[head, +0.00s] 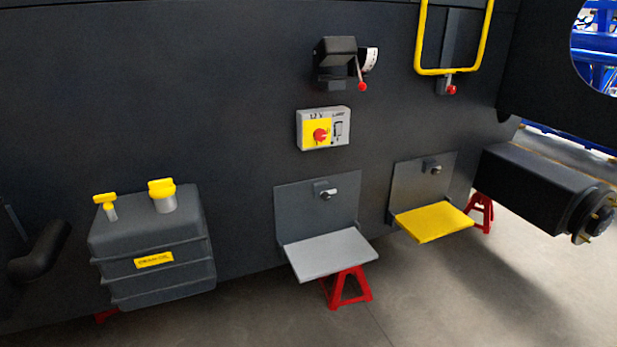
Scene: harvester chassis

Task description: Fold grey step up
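The grey step (331,256) is folded down and sticks out flat from its dark backing plate (318,208) on the chassis wall. A small latch with a light knob (327,193) sits on the plate above the step. Nothing touches the step. Neither of my grippers shows in the head view.
A yellow step (434,221), also down, is to the right. A tank (153,245) with yellow caps stands left. A switch box (323,129) and red-tipped lever (361,80) are above. A red stand (347,288) is under the grey step. Floor in front is clear.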

